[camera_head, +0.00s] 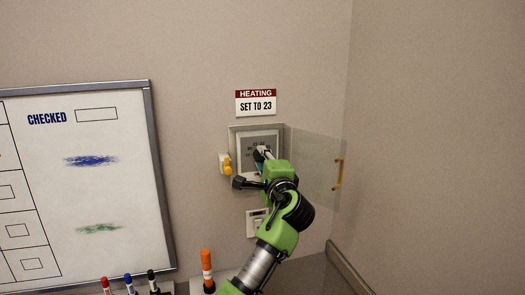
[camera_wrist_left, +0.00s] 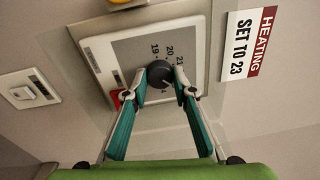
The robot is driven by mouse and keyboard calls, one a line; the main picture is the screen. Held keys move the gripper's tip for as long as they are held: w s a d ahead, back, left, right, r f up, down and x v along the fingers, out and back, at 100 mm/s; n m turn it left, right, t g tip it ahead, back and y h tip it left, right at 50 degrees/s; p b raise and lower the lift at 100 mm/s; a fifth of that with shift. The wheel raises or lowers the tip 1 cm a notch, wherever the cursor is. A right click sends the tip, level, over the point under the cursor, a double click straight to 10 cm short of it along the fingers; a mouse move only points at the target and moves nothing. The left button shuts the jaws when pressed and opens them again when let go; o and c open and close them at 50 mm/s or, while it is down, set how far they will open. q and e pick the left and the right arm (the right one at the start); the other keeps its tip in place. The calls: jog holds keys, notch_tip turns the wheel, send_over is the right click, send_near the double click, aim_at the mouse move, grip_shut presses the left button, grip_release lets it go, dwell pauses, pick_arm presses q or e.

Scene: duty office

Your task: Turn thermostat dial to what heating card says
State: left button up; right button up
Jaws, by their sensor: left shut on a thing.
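The heating card (camera_head: 256,103) on the wall reads "HEATING SET TO 23"; it also shows in the left wrist view (camera_wrist_left: 246,45). Below it is the thermostat (camera_head: 245,137), a framed panel in a wall box. In the left wrist view the panel (camera_wrist_left: 130,47) carries a black round dial (camera_wrist_left: 158,72) with 19, 20 and 21 readable around it; other numbers are hidden or too small. My left gripper (camera_wrist_left: 163,86) is shut on the dial, one finger on each side. I cannot clearly read the dial's setting. My right gripper is not in view.
A clear cover (camera_head: 312,165) with a yellow handle (camera_head: 338,173) stands open to the right. A yellow fitting (camera_head: 226,165) sits at the box's left. A wall switch (camera_head: 252,225) is below. A whiteboard (camera_head: 85,190), several pens and an orange-topped marker (camera_head: 207,265) are left.

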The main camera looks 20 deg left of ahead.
pick_arm(q)
jog(key=shift+r+m+p, duration=0.45)
jog(key=shift+m+p, duration=0.35)
jog(key=shift+m, duration=0.2)
jog(key=o, duration=1.1)
jog(key=shift+f, duration=0.1)
jog(key=shift+w+f, duration=0.15)
jog(key=shift+f, duration=0.2)
jog(key=v, duration=1.2)
jog(key=shift+a, duration=0.1)
